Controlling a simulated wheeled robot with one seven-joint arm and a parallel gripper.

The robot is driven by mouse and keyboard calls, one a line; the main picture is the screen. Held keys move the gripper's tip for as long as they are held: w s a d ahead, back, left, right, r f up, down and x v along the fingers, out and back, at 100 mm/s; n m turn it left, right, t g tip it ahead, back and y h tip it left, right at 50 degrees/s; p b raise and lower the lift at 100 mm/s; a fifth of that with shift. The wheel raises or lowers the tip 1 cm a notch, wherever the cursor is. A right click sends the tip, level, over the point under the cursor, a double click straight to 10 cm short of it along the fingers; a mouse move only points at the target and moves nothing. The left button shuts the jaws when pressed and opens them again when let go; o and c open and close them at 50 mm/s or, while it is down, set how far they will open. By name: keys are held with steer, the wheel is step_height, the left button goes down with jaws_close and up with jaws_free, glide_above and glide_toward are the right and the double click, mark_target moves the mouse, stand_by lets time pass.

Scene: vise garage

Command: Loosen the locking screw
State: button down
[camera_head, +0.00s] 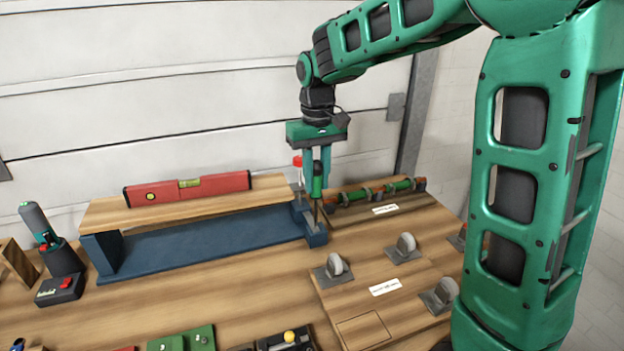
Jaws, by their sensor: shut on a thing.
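My gripper (317,187) points straight down at the right end of a blue vise-like frame (205,243). It is shut on a green-handled tool that looks like a screwdriver (318,182). The tool stands about upright, and its thin shaft reaches down to the frame's right end block. The locking screw cannot be made out; the tool's tip and the block are too small to tell whether they touch. A small red piece (297,161) shows just left of my fingers.
A wooden board with a red spirit level (187,188) lies on the blue frame. Green-handled tools (400,186) lie in a rack at right. Grey casters (334,266) stand on a wooden panel in front. A soldering-type tool (42,226) stands at left.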

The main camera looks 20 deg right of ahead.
steer(key=shift+f, duration=0.35)
stand_by(0.4)
steer(key=n, duration=0.4)
steer(key=shift+f+n, duration=0.1)
steer(key=shift+n, duration=0.2)
steer(key=n, duration=0.7)
steer(key=shift+f+n, duration=0.1)
steer(key=shift+n, duration=0.3)
steer(key=n, duration=0.6)
steer(key=shift+n, duration=0.3)
steer(key=n, duration=0.6)
